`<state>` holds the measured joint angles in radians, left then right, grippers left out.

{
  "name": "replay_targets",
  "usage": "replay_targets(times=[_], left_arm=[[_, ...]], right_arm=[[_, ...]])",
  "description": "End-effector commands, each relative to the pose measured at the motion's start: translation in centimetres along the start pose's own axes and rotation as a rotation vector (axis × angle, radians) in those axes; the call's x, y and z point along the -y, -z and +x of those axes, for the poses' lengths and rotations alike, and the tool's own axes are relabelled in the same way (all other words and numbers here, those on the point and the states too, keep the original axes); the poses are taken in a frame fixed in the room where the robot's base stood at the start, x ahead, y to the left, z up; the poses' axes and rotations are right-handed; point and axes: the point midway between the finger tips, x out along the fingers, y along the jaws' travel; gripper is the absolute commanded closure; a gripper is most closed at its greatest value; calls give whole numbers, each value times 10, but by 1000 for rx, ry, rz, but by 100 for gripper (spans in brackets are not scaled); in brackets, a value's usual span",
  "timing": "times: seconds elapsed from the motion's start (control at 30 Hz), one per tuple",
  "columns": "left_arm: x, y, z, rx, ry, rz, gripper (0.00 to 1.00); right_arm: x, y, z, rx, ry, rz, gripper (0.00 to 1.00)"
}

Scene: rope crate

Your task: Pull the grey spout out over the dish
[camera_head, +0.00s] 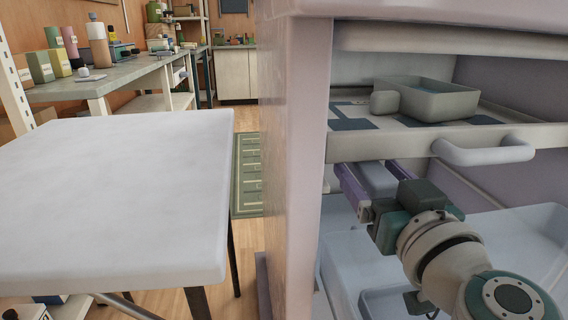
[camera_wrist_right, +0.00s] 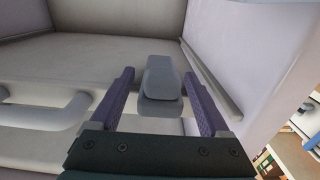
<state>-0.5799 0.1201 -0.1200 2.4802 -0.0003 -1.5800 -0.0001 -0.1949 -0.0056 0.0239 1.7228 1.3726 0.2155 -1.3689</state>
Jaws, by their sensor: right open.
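A grey block-like spout (camera_head: 378,181) lies between the purple fingers of my right gripper (camera_head: 366,168), below the drawer with a handle. In the right wrist view the grey spout (camera_wrist_right: 162,80) sits between the open fingers (camera_wrist_right: 158,73), with gaps showing on both sides. A grey rectangular dish (camera_head: 443,104) with blue inside stands on the drawer above my gripper. A pale tray (camera_head: 385,303) lies low down below my right arm; I cannot tell which one the task calls the dish. My left gripper is out of view.
The drawer's grey handle (camera_head: 485,152) juts out just above my right arm; it also shows in the wrist view (camera_wrist_right: 45,112). A pinkish cabinet post (camera_head: 295,150) stands left of my gripper. A bare white table (camera_head: 115,190) is farther left.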

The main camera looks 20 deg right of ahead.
Motion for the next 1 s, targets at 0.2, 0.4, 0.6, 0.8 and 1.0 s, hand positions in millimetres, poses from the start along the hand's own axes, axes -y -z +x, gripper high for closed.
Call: replay_targets(times=[0.2, 0.4, 0.6, 0.8, 1.0], left_arm=[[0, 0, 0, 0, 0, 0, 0], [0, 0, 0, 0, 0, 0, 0], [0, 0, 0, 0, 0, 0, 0], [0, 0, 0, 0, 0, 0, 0], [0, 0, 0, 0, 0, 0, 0]], right_arm=[[0, 0, 0, 0, 0, 0, 34], [0, 0, 0, 0, 0, 0, 56], [0, 0, 0, 0, 0, 0, 78], [0, 0, 0, 0, 0, 0, 100], [0, 0, 0, 0, 0, 0, 100]])
